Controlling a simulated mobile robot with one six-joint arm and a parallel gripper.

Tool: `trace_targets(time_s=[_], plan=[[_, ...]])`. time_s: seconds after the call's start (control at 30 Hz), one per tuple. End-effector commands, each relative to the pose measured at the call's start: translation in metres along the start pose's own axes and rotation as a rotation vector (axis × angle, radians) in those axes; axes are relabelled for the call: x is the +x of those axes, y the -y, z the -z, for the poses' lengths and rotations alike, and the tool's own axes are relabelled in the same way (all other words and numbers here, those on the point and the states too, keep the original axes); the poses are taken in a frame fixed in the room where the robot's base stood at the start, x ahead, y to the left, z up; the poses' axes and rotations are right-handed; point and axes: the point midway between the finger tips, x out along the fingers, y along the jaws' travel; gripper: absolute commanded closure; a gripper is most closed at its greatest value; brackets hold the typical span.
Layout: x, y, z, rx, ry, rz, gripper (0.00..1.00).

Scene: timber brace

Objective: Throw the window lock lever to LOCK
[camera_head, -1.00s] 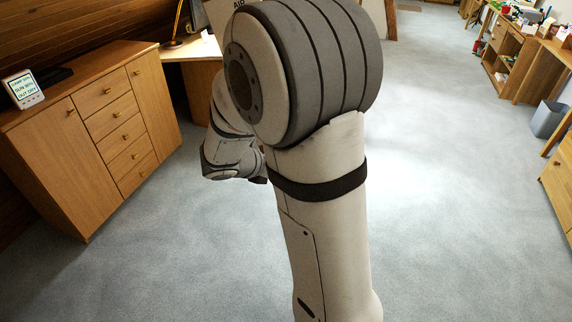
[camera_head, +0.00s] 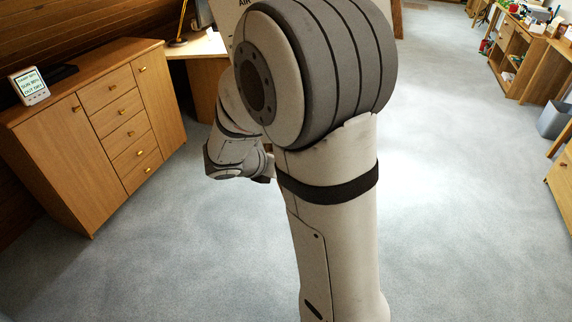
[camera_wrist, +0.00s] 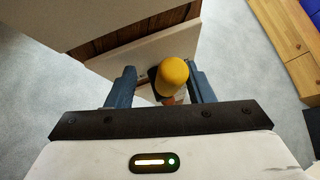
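In the wrist view, my gripper (camera_wrist: 160,82) has its two blue fingers apart. A rounded yellow knob (camera_wrist: 173,71) shows between them, nearer the right finger. It may be the grip of the window lock lever, with a small dark and orange part behind it. There is a clear gap between the knob and the left finger; whether it touches the right finger I cannot tell. Beyond is a white-edged panel (camera_wrist: 150,52) with brown slats. In the head view, a white board (camera_head: 243,12) with partly hidden lettering shows behind my arm, which hides the lever.
A wooden cabinet (camera_head: 118,125) with drawers stands at the left, bearing a small display (camera_head: 28,88). A desk (camera_head: 203,46) is behind my arm. Grey carpet (camera_head: 470,200) is open at the right, with wooden furniture (camera_head: 520,62) and a grey bin (camera_head: 553,119) along the edge.

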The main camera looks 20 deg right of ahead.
Motion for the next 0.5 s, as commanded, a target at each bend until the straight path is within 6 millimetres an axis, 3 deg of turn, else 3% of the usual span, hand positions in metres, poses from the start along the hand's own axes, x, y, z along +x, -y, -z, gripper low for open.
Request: trace_targets(time_s=[0.3, 0.5], plan=[[-0.051, -0.001, -0.001, 0.000, 0.002, -0.006, 0.54], [-0.072, 0.000, 0.000, 0.001, 0.001, -0.003, 0.54]])
